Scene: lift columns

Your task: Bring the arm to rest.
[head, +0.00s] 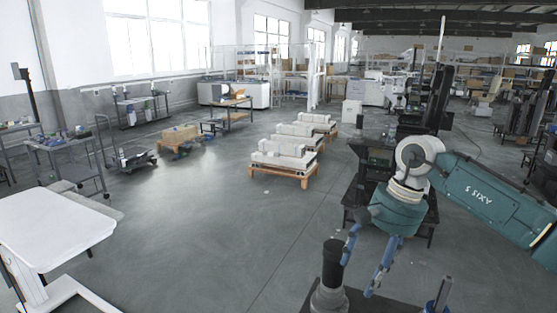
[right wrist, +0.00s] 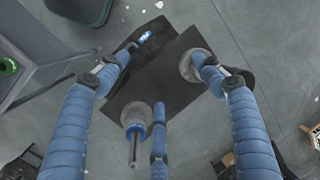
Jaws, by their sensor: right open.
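My right arm (head: 480,195), a teal arm marked "AXIS", reaches in from the right in the head view. Its blue-fingered right gripper (head: 359,275) points down, its fingers spread apart. In the right wrist view the right gripper (right wrist: 163,64) shows separate fingers with nothing held between them. Below it is a dark plate (right wrist: 150,85) on the floor side. A dark upright post with a grey base (head: 329,283) stands beside the fingers in the head view; I cannot tell whether they touch. My left gripper is not in view.
A white table (head: 50,230) stands at the left. Pallets with white blocks (head: 285,160) stand mid-floor. A dark machine stand (head: 372,170) is behind my right arm. Carts (head: 68,155) line the left side. The grey floor (head: 215,235) between is clear.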

